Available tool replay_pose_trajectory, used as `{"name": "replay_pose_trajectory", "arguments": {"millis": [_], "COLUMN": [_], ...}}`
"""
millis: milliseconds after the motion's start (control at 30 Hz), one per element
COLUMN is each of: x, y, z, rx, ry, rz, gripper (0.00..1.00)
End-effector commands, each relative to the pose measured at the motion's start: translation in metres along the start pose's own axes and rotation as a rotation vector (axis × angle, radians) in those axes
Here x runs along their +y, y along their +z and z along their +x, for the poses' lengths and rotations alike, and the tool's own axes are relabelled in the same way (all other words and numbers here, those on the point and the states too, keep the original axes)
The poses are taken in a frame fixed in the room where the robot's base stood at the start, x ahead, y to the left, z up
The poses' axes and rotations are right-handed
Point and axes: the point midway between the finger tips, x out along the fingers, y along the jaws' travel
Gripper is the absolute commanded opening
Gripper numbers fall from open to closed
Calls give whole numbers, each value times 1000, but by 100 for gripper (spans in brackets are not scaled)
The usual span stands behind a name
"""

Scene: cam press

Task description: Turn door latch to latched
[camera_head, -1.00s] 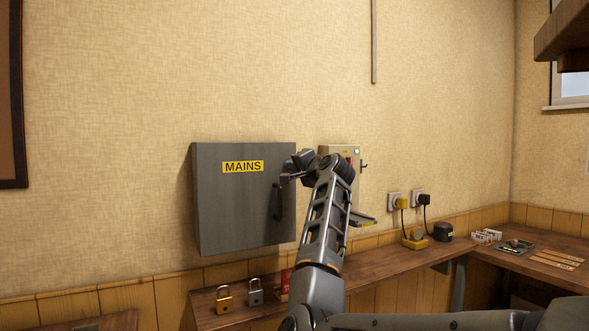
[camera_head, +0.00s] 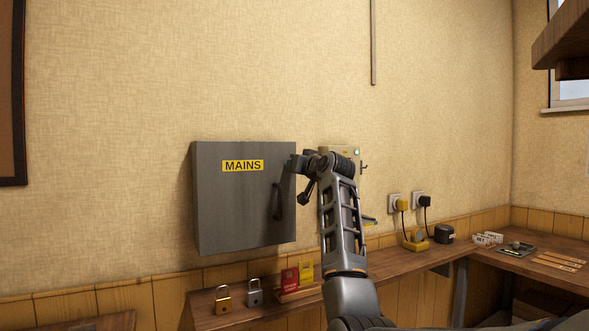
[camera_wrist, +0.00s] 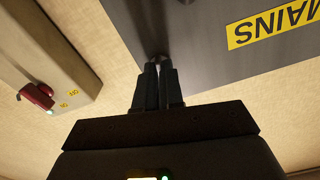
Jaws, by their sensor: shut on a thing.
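The grey MAINS cabinet (camera_head: 235,205) hangs on the wall with its door closed or nearly so. A dark handle (camera_head: 277,202) is on the door's right side. My gripper (camera_head: 292,163) is at the door's upper right edge, above the handle. In the wrist view the cabinet door (camera_wrist: 215,25) appears upside down, and my gripper's fingers (camera_wrist: 159,68) are close together at the door's edge. They are shut on a small dark piece, the door latch (camera_wrist: 160,57), mostly hidden between the fingertips. Its exact angle cannot be told.
A smaller switch box (camera_head: 352,152) with a green light is right of the cabinet, partly behind my arm; its red switch (camera_wrist: 38,95) shows in the wrist view. Padlocks (camera_head: 223,299) and red and yellow tags (camera_head: 290,278) are on the shelf below.

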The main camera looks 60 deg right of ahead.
Motion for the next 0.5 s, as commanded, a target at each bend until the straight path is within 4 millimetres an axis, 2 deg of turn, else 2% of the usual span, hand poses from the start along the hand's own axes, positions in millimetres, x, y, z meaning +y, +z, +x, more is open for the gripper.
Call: {"name": "replay_pose_trajectory", "arguments": {"millis": [200, 500], "x": [1, 0], "y": [1, 1], "z": [0, 0], "rx": [-1, -1], "ry": [1, 0], "rz": [-134, -227], "gripper": [0, 0]}}
